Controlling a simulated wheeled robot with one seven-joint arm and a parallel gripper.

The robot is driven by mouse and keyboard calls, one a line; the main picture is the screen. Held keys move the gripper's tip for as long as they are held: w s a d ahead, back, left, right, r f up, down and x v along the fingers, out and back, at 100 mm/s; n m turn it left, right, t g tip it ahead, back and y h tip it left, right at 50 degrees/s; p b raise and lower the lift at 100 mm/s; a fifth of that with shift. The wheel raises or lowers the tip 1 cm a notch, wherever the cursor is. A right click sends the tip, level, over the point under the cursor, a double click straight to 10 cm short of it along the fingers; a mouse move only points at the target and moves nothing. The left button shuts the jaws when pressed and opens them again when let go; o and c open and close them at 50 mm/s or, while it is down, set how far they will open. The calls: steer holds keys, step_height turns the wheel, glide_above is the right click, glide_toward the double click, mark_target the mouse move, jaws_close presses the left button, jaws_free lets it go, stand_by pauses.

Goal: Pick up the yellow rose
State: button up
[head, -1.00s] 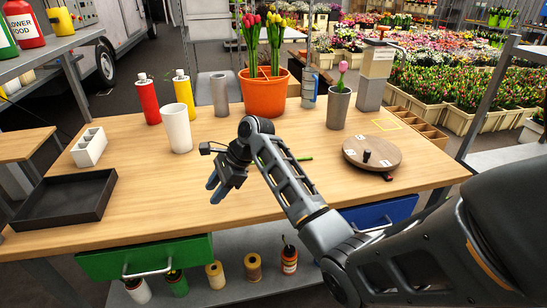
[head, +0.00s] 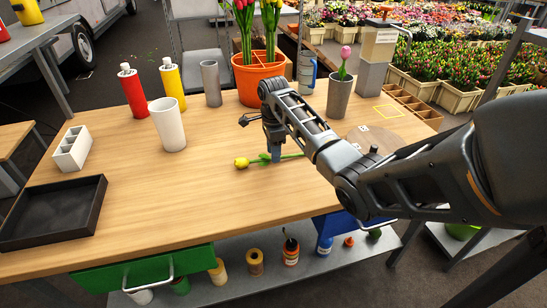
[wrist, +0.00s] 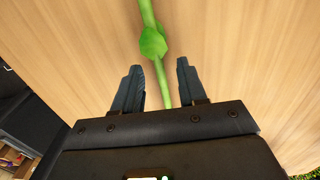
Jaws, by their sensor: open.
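A yellow rose (head: 241,162) lies on the wooden table, its bloom to the left and its green stem running right. My gripper (head: 275,155) points down over the stem, just right of the bloom. In the wrist view the green stem (wrist: 149,22) with a leaf runs between the two open fingers of my gripper (wrist: 160,85). The fingers stand apart, one on each side of the stem, with nothing gripped. The bloom is out of the wrist view. Part of the stem is hidden behind the gripper in the head view.
A white cup (head: 168,125), a grey cylinder (head: 211,84) and an orange pot (head: 258,84) of tulips stand behind. A grey vase (head: 339,98) holds a pink tulip. A black tray (head: 52,238) sits front left. A round turntable (head: 388,138) is at right. The table's front middle is clear.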

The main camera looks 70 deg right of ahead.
steer(key=shift+f, duration=0.75)
steer(key=shift+a, duration=0.1)
steer(key=shift+c, duration=0.2)
jaws_close()
